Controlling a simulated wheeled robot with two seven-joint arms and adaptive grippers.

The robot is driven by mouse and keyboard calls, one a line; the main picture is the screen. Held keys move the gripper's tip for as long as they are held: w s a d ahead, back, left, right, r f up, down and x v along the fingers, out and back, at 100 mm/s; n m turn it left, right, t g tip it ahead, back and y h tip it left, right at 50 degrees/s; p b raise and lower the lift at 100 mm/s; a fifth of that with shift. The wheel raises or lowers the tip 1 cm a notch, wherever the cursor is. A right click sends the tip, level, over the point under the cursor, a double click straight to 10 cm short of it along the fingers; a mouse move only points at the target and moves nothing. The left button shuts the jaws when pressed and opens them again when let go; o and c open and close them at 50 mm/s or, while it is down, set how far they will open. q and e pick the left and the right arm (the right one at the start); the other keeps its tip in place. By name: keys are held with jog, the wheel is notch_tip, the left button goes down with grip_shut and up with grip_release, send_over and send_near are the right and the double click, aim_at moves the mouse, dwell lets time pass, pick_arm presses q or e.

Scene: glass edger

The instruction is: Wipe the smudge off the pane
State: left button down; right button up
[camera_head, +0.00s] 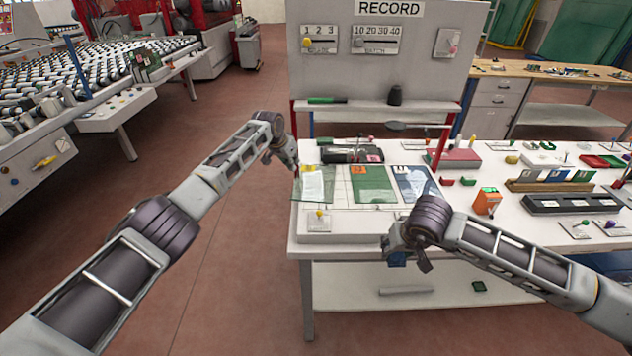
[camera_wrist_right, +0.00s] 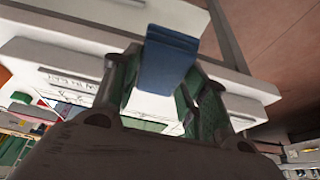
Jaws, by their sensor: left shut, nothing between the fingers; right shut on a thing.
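A clear greenish pane (camera_head: 313,186) lies at the left end of the white table, with a pale patch showing on or through it. I cannot tell whether that is the smudge. A green panel (camera_head: 373,186) and a dark panel (camera_head: 416,184) lie to its right. My left gripper (camera_head: 293,164) is shut and empty, close to the pane's upper left corner. My right gripper (camera_head: 412,256) is in front of the table's front edge, away from the pane. In the right wrist view it is shut on a blue block (camera_wrist_right: 165,65). Its fingertips are small in the head view.
The white table (camera_head: 345,227) carries an upright RECORD board (camera_head: 388,55) with sliders at the back. An orange device (camera_head: 486,201) and a dark tray (camera_head: 573,203) stand to the right. A roller conveyor (camera_head: 95,70) is at the left. Open floor lies between.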

aim_at(297, 179)
pick_arm(q)
jog(key=shift+f, duration=0.25)
pick_arm(e)
jog(key=shift+f, duration=0.25)
